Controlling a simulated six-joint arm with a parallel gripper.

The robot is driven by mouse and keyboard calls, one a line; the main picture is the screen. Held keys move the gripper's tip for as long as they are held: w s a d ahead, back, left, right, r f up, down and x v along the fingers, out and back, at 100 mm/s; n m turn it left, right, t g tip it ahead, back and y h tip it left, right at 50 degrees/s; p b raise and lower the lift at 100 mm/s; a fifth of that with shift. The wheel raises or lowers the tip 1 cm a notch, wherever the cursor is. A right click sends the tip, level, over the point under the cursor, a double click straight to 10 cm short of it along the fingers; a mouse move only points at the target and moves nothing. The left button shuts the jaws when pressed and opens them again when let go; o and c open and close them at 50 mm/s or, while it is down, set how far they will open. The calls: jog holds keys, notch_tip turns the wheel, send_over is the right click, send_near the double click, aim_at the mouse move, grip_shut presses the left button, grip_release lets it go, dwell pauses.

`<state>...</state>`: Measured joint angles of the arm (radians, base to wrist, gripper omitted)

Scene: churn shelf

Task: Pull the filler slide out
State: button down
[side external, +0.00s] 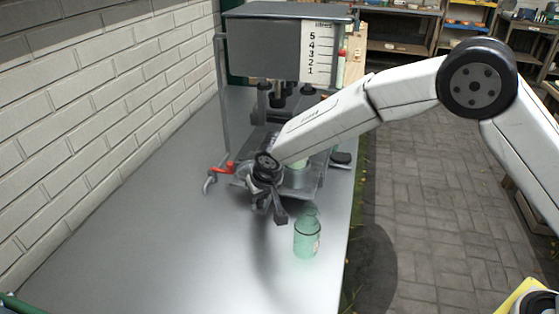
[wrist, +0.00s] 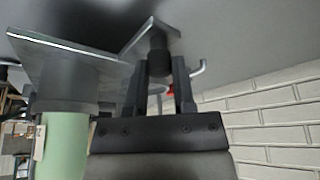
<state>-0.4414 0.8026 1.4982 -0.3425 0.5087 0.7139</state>
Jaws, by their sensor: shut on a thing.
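The filler machine (side external: 270,48) stands on the bench with a dark tank and a 1-to-5 scale. Its grey metal slide plate (side external: 308,192) shows low at the front, partly hidden by my arm; it also shows in the wrist view (wrist: 40,50). A narrow metal tab (wrist: 150,33) carries a dark knob (wrist: 158,62). My gripper (side external: 271,207) is at the front of the machine. In the wrist view my gripper (wrist: 160,78) is shut on the knob, one finger on each side. A green cylinder (wrist: 62,148) stands by the plate under a grey collar.
A green transparent jar (side external: 307,238) stands on the bench, close to my gripper. A red handle (side external: 222,168) sits left of the machine. A white brick wall (side external: 90,90) runs along the left.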

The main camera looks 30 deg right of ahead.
jog(key=shift+s+a, duration=0.4)
jog(key=shift+c, duration=2.2)
grip_release()
jog(key=shift+r, duration=0.15)
jog(key=v, duration=0.7)
jog(key=shift+s+r, duration=0.2)
jog(key=shift+d, duration=0.15)
